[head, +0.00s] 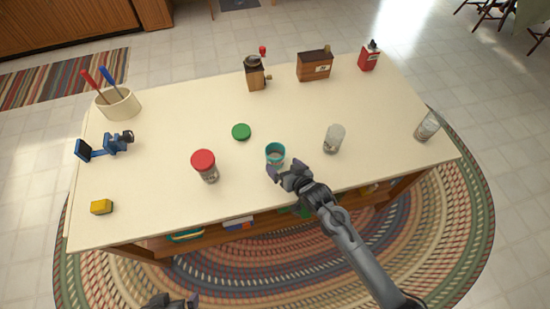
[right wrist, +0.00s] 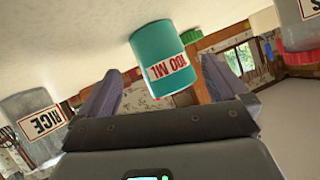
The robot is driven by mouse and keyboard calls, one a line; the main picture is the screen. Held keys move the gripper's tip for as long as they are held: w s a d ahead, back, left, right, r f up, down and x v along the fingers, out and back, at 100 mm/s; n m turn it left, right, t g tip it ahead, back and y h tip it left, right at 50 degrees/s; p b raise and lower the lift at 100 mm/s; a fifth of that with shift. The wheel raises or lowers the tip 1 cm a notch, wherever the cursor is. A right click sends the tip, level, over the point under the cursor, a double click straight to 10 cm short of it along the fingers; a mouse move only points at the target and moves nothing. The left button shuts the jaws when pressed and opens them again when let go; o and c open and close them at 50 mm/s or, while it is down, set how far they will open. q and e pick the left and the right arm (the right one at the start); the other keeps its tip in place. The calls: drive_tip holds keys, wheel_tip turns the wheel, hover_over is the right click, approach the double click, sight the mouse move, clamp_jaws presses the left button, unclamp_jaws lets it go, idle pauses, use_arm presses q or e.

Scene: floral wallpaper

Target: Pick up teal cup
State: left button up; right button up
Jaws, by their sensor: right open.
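The teal cup (head: 275,148) stands upright near the front edge of the table, left of a clear jar. My right gripper (head: 279,173) is open, just in front of the cup on its near side. In the right wrist view the cup (right wrist: 160,50) shows its teal side and a white label with red text, inverted. It lies ahead, between the two spread fingers of the gripper (right wrist: 158,85); no finger clearly touches it. My left gripper (head: 170,300) shows only partly at the bottom edge, away from the table, and its jaws are unclear.
The clear jar (head: 333,138) is close on the right; a RICE-labelled jar (right wrist: 42,120) shows in the right wrist view. The table's (head: 180,110) back middle has free room.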

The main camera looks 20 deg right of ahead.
sight(280, 163)
drive_tip(key=shift+b+x, duration=0.65)
drive_tip(key=shift+x, duration=2.05)
drive_tip(key=shift+r, duration=0.1)
drive_tip(key=c, duration=1.2)
